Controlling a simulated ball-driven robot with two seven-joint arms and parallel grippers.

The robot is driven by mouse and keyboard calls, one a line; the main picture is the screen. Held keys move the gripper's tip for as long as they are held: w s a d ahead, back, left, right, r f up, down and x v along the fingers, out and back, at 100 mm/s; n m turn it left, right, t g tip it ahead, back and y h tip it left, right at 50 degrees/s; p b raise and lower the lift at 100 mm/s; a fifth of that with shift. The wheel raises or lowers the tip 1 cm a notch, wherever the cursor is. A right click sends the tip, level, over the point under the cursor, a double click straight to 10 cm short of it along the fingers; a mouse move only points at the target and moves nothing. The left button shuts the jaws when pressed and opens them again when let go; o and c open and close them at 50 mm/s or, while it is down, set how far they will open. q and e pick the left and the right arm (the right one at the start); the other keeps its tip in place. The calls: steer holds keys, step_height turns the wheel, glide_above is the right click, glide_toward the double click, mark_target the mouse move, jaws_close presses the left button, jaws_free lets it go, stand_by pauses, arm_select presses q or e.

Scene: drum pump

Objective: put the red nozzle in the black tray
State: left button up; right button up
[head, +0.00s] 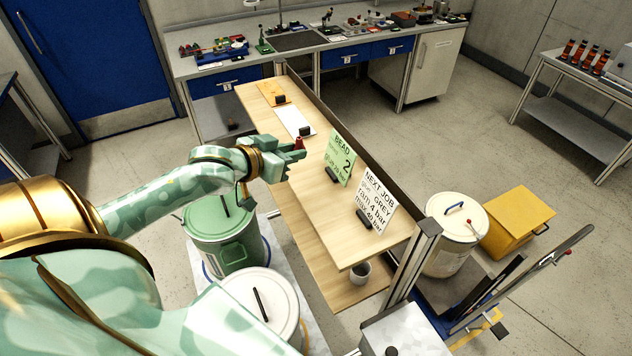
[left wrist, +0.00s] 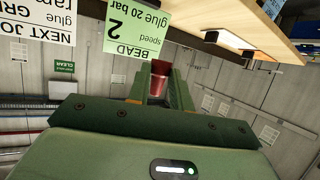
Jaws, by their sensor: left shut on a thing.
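The red nozzle (head: 299,142) is small and sits between the fingertips of my left gripper (head: 291,150), which is shut on it above the wooden board. The left wrist view also shows the red nozzle (left wrist: 160,76) between the two green fingers (left wrist: 163,88), its lower part hidden by the gripper body. I cannot pick out the black tray with certainty; a dark rectangular patch (head: 296,41) lies on the far grey workbench. My right gripper is not in view.
The wooden board (head: 313,191) carries a green card (head: 340,157), a white card (head: 374,202), an orange sheet (head: 271,93) and black clips. A green drum (head: 222,229) and a white-lidded drum (head: 262,300) stand below.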

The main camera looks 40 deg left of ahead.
arm_select(q)
steer(key=d+f, duration=0.1)
steer(key=w+d+f, duration=0.1)
steer(key=f, duration=0.1)
steer(key=w+d+f, duration=0.1)
steer(key=d+f, duration=0.1)
steer(key=shift+w+f, duration=0.15)
steer(key=shift+w, duration=0.1)
steer(key=f, duration=0.2)
steer(key=f+b, duration=0.1)
steer(key=f, duration=0.1)
steer(key=shift+w+d, duration=0.15)
steer(key=shift+d, duration=0.25)
steer(key=o, duration=0.9)
steer(key=shift+r, duration=0.1)
